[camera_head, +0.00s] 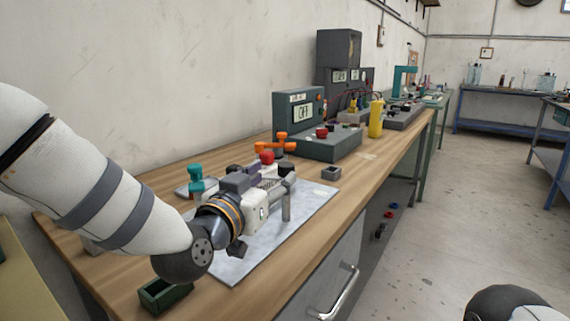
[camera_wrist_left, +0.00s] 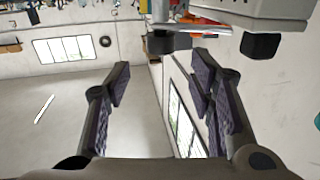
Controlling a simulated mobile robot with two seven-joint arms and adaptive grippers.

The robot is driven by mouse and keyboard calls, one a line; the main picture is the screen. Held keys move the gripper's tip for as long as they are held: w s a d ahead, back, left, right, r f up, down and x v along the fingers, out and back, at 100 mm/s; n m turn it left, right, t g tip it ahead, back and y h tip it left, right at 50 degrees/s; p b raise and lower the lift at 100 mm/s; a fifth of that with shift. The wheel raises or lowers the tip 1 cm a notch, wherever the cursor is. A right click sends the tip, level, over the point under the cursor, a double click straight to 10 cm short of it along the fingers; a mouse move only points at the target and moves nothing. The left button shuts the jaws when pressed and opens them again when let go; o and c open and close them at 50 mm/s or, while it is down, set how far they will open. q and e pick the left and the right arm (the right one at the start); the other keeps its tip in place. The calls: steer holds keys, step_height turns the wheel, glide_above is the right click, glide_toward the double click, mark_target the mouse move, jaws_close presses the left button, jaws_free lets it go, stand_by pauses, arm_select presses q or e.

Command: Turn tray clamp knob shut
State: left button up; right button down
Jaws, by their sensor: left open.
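My left gripper (camera_wrist_left: 160,82) shows its two dark padded fingers spread wide in the left wrist view, with nothing between them. In the head view my left arm comes in low over the bench, and its wrist and the gripper (camera_head: 250,183) cover part of the grey tray plate (camera_head: 312,205). A red knob (camera_head: 267,157) and a teal knob (camera_head: 195,171) stand just beyond the gripper. I cannot tell which knob is the tray clamp knob, and the clamp may be hidden behind the gripper. My right gripper is not in view.
A grey-green instrument (camera_head: 300,112) with a display stands farther along the wooden bench (camera_head: 160,178), with an orange handled part (camera_head: 276,143) in front of it. A yellow cylinder (camera_head: 376,119) is beyond. A small green box (camera_head: 163,293) sits at the near edge.

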mark_target(283, 169)
arm_select(q)
steer(key=x, duration=0.7)
steer(key=shift+f+b, duration=0.2)
steer(key=shift+b, duration=0.15)
steer(key=shift+w+r, duration=0.1)
steer(key=shift+w, duration=0.2)
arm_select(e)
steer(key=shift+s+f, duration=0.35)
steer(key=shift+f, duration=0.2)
arm_select(q)
steer(key=shift+c, duration=0.3)
